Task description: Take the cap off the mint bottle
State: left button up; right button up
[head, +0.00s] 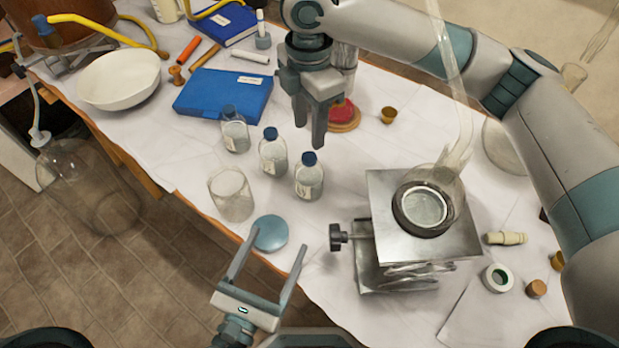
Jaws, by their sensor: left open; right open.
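Three clear bottles with dark blue caps and pale labels stand upright on the white-covered table: a far left bottle (235,133), a middle bottle (272,155) and a near right bottle (309,178). The labels are too small to read, so I cannot tell which is the mint bottle. All three caps are on. My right gripper (310,135) is open and empty, pointing down, its fingertips just behind the near right bottle in the picture. My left gripper (272,243) is open at the table's front edge, in front of the bottles.
A blue round disc (270,232) shows between my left fingertips. An empty glass beaker (231,196) stands left of it. A metal lab jack (381,230) with a ring and glass vessel stands right. A blue case (222,94) and white bowl (119,79) lie behind.

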aim_at(304, 187)
pick_arm(q)
jog(key=x, duration=1.7)
jog(key=shift+d, duration=0.1)
jog(key=shift+c, duration=0.3)
